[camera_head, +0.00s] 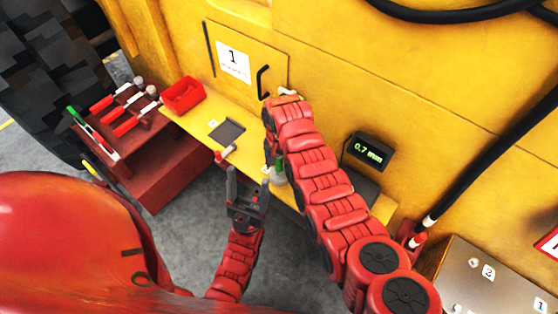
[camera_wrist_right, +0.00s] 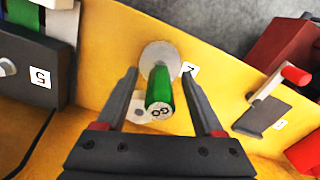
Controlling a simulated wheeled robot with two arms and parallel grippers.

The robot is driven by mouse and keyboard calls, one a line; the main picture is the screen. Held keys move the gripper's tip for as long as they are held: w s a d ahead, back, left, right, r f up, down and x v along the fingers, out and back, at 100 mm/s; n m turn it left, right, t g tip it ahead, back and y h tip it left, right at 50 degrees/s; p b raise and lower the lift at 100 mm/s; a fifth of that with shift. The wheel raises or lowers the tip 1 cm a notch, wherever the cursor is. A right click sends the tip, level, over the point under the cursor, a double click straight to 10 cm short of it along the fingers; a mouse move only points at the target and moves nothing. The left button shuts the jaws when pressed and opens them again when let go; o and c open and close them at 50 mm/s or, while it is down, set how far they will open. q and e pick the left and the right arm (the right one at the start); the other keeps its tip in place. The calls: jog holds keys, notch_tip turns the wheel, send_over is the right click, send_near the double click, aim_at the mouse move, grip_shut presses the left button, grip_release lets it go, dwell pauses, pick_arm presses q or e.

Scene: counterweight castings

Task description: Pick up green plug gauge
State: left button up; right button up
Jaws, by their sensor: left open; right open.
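The green plug gauge (camera_wrist_right: 160,90) stands on a round grey base on the yellow shelf, its end marked "GO" towards the right wrist camera. In the head view its green part (camera_head: 279,165) shows beside my right arm. My right gripper (camera_wrist_right: 161,76) is open, with one finger on either side of the gauge in the wrist view. A gap shows on both sides. In the head view my right gripper is mostly hidden by its own arm. My left gripper (camera_head: 249,179) is open and empty, in front of the shelf edge.
A red bin (camera_head: 183,95) stands at the shelf's left end. A red rack (camera_head: 128,150) holds several handled tools. A display (camera_head: 367,151) reads 0.7 mm. The yellow wall is close behind.

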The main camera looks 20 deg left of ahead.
jog(key=shift+w+f, duration=0.1)
jog(key=shift+f, duration=0.35)
jog(key=shift+c, duration=0.2)
grip_shut()
